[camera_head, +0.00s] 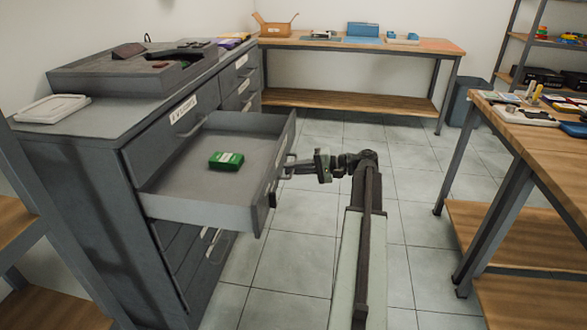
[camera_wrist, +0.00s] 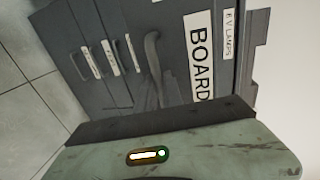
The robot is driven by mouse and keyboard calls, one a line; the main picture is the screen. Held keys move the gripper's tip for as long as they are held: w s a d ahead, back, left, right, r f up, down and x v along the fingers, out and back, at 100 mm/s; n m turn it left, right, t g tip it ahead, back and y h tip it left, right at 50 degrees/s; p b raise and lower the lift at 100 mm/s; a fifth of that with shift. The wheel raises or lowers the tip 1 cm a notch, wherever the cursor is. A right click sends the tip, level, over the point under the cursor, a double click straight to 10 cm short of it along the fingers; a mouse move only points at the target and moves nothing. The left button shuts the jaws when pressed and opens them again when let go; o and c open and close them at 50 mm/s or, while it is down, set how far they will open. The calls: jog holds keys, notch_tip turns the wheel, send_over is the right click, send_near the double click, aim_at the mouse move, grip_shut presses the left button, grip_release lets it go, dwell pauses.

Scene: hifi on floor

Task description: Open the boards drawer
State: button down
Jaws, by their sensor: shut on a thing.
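The boards drawer (camera_head: 195,180) is pulled well out of the grey cabinet in the head view. Its inside shows, with a small green box on its floor. In the wrist view the drawer front carries a large label (camera_wrist: 200,55) reading "BOARD", its end cut off, next to a curved handle (camera_wrist: 153,52). My gripper (camera_head: 292,167) is at the drawer's outer face and shut on the handle. The fingertips are small in the head view and dark in the wrist view, so the exact grip is hard to see.
The grey cabinet (camera_head: 85,150) has more closed drawers and a grey tray (camera_head: 135,75) on top. A wooden workbench (camera_head: 520,115) stands at right, another bench (camera_head: 360,44) at the back. Tiled floor (camera_head: 405,215) is clear between them. The green box (camera_head: 226,161) lies inside the drawer.

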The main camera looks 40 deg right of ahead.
jog(key=c, duration=1.5)
grip_release()
jog(key=shift+w, duration=0.1)
jog(key=p+v, duration=0.1)
jog(key=v, duration=0.6)
jog(key=shift+s+d+p, duration=0.25)
jog(key=shift+s+p, duration=0.05)
